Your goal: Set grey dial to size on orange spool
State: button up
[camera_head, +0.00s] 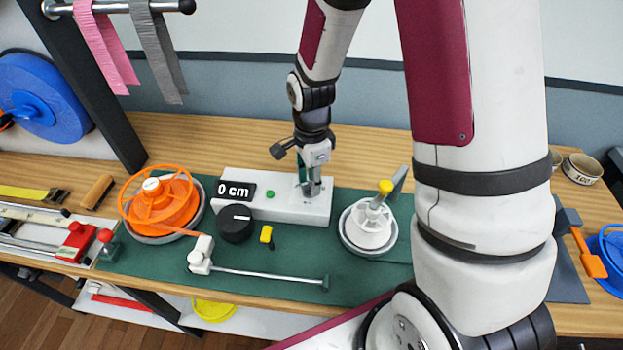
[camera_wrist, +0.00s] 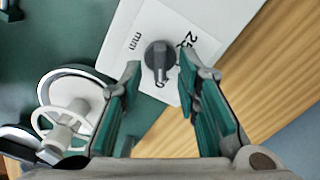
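The orange spool (camera_head: 160,205) sits on a grey round base at the left of the green mat in the head view. I cannot read a size on it. The grey dial (camera_wrist: 157,56) sits on a white label on the white box (camera_wrist: 222,18); "25" and "mm" show beside it, the rest is hidden or unclear. In the head view my gripper (camera_head: 311,186) hides the dial at the right end of the white box (camera_head: 285,208). In the wrist view my gripper (camera_wrist: 160,66) is open, its green fingers to either side of the dial. I cannot tell whether they touch it.
A black display (camera_head: 235,190) reading "0 cm" and a black knob (camera_head: 237,223) are at the box's left. A white spool (camera_head: 369,226) stands right of the box. A yellow switch (camera_head: 266,234) and a metal rod (camera_head: 265,275) are in front.

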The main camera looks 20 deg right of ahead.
jog(key=shift+f, duration=0.25)
grip_shut()
